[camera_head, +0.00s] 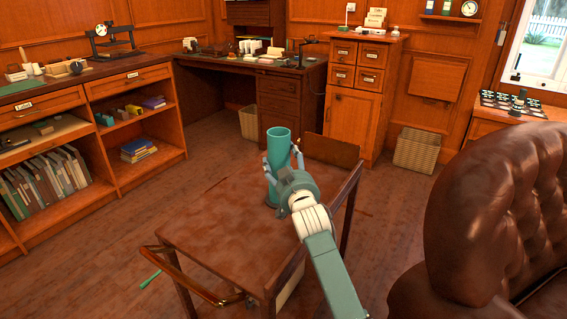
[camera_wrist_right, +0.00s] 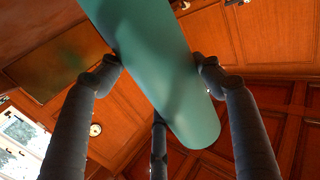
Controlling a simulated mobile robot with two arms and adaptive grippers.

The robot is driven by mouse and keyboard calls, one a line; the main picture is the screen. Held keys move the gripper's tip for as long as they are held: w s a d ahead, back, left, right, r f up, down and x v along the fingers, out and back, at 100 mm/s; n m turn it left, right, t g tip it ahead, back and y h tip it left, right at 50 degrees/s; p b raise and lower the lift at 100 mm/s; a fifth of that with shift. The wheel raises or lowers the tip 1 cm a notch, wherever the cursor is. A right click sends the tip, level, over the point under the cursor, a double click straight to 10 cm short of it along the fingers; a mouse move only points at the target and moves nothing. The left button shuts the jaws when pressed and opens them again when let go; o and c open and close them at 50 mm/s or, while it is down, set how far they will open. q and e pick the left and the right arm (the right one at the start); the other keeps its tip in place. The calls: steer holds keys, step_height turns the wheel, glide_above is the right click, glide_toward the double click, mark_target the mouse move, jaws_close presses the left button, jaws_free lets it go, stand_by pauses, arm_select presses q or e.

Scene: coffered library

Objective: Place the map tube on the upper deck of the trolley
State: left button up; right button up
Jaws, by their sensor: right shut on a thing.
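The map tube (camera_head: 279,148) is a teal green cylinder, upright over the far part of the trolley's upper deck (camera_head: 215,215). My right gripper (camera_head: 284,170) is shut on the tube, coming from the front right. In the right wrist view, the tube (camera_wrist_right: 155,60) runs between the dark fingers, slightly tilted in the picture. The gripper partly hides the tube's lower part, and I cannot tell whether its base touches the deck. The rest of the deck looks bare. My left gripper is not in view.
A brown leather armchair (camera_head: 492,215) stands close on the right. A desk (camera_head: 215,62) and a drawer cabinet (camera_head: 357,95) stand behind the trolley. Shelves (camera_head: 130,170) line the left wall. A wicker basket (camera_head: 417,150) sits by the back wall. Open floor lies left of the trolley.

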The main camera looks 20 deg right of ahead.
steer(key=o, duration=1.7)
steer(key=shift+f, duration=0.1)
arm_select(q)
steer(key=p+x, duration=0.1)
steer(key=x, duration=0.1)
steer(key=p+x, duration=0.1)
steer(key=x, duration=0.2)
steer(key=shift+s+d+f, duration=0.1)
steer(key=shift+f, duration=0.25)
arm_select(e)
steer(key=s+a, duration=0.1)
steer(key=s, duration=1.1)
steer(key=shift+a, duration=0.25)
